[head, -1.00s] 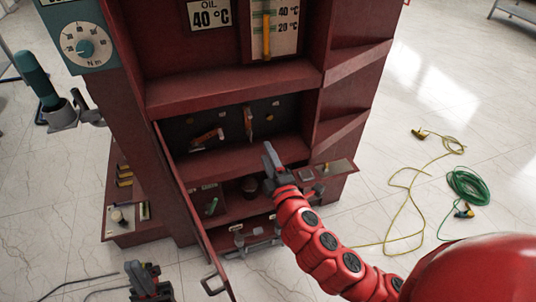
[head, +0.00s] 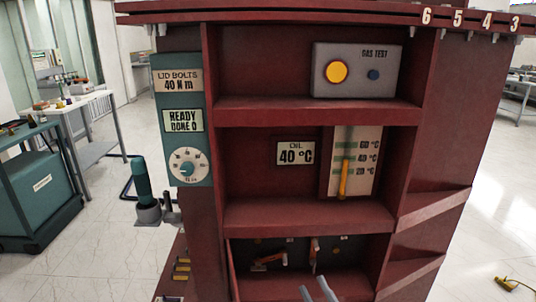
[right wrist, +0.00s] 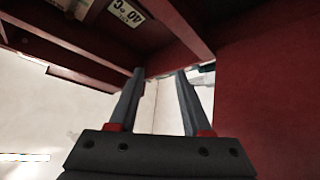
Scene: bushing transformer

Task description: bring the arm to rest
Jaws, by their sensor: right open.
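My right gripper (head: 318,290) shows only as two grey fingertips at the bottom edge of the head view, in front of the red cabinet's lower opening. In the right wrist view its two fingers (right wrist: 162,90) stand apart with nothing between them. They point up toward the underside of red shelving, with a red wall close on the right. The rest of my right arm is out of the head view. My left gripper is not in view.
The red transformer cabinet (head: 305,218) fills the middle, with an open door edge (head: 232,270) at its lower left. A teal tool (head: 142,180) stands left of it. A yellow cable (head: 515,284) lies at lower right.

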